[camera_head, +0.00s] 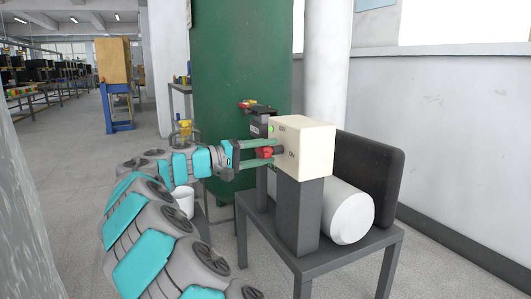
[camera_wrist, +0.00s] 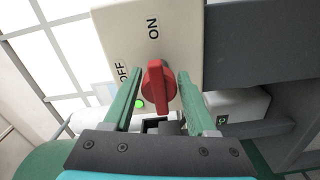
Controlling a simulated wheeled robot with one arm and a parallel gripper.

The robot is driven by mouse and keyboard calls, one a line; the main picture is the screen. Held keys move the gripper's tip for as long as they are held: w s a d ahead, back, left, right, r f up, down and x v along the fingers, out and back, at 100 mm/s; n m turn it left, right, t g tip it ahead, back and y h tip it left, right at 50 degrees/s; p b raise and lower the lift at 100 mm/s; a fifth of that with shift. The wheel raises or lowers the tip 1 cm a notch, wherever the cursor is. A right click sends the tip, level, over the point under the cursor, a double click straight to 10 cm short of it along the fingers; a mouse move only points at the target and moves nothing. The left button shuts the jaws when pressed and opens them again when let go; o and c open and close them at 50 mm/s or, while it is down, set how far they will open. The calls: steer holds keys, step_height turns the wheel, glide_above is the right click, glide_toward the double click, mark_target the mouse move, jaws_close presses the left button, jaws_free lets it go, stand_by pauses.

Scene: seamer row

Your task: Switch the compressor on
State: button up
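The compressor's cream switch box (camera_head: 303,146) stands on a dark grey post above a grey stand, beside a white tank (camera_head: 347,214). Its red rotary knob (camera_wrist: 158,88) is elongated, and one end, with a pale mark, points toward the ON label in the wrist view. The OFF label lies to the left of the knob there. A small green lamp (camera_wrist: 140,103) on the box is lit; it also shows in the head view (camera_head: 271,128). My gripper (camera_wrist: 160,75) has its green fingers apart, one on either side of the knob, with visible gaps.
The grey stand (camera_head: 310,262) carries the compressor, with a dark panel (camera_head: 368,178) behind the tank. A green column (camera_head: 228,80) and a white pipe stand behind. A white bucket (camera_head: 184,201) is partly hidden by my arm. Open floor lies to the left.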

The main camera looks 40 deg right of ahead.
mark_target(259, 153)
steer(key=shift+o, duration=1.2)
steer(key=p+v, duration=0.1)
steer(key=v, duration=0.6)
steer(key=shift+w+a, duration=0.1)
steer(key=shift+a, duration=0.3)
